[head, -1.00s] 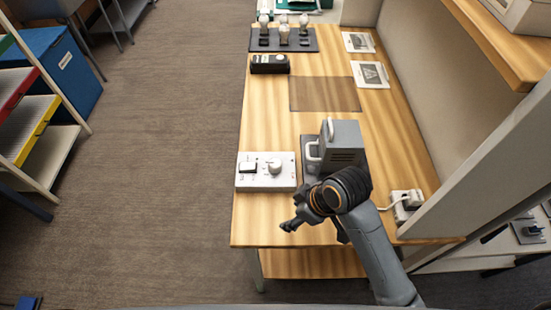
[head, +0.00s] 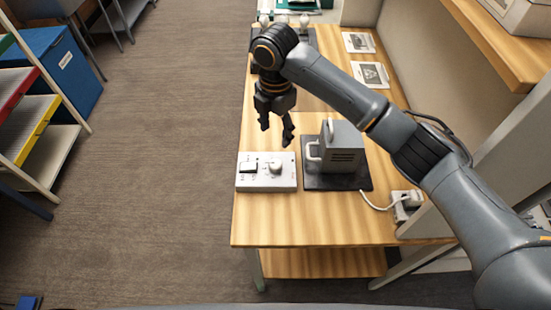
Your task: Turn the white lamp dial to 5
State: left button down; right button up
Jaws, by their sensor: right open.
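The white control box (head: 266,181) sits near the left edge of the wooden table. The numbers around the dial are too small to read. My right gripper (head: 276,137) is open and empty, fingers pointing down, just behind and above the control box, apart from the dial. My left gripper is not in view.
A grey lamp housing with a handle (head: 342,147) stands on a dark mat (head: 337,181) right of the control box. A white socket block (head: 405,205) with a cord lies at the right. Two picture cards (head: 370,75) lie farther back. The front of the table (head: 330,225) is clear.

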aim_at(275, 163)
notch_tip(275, 163, down, 13)
jog(key=shift+r+p, duration=0.1)
jog(key=shift+p, duration=0.8)
jog(key=shift+c, duration=0.4)
jog(key=c, duration=1.1)
